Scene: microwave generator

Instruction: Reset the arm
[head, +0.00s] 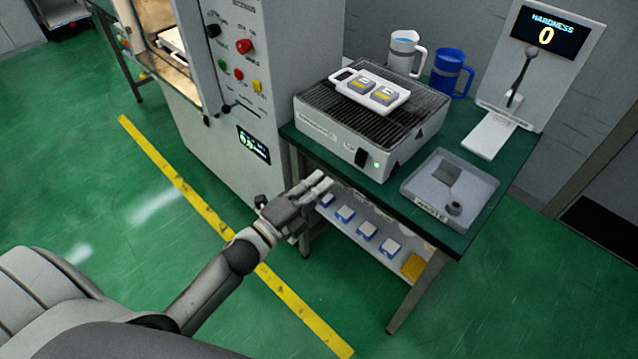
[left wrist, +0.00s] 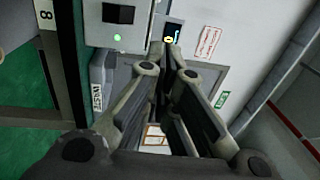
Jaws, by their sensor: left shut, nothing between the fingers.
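My left arm reaches in from the lower left in the head view. My left gripper (head: 322,184) is shut and empty, in front of the near left edge of the green table (head: 463,241). The gripper also fills the middle of the left wrist view (left wrist: 178,62), its fingers together. It appears apart from the objects on the table. My right gripper is not in view.
A box with a ribbed top (head: 417,125) carries a white tray (head: 402,97). A grey waste tray (head: 478,190), white mug (head: 402,50), blue mug (head: 447,73) and hardness tester (head: 558,40) share the table. A control cabinet (head: 245,95) stands left.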

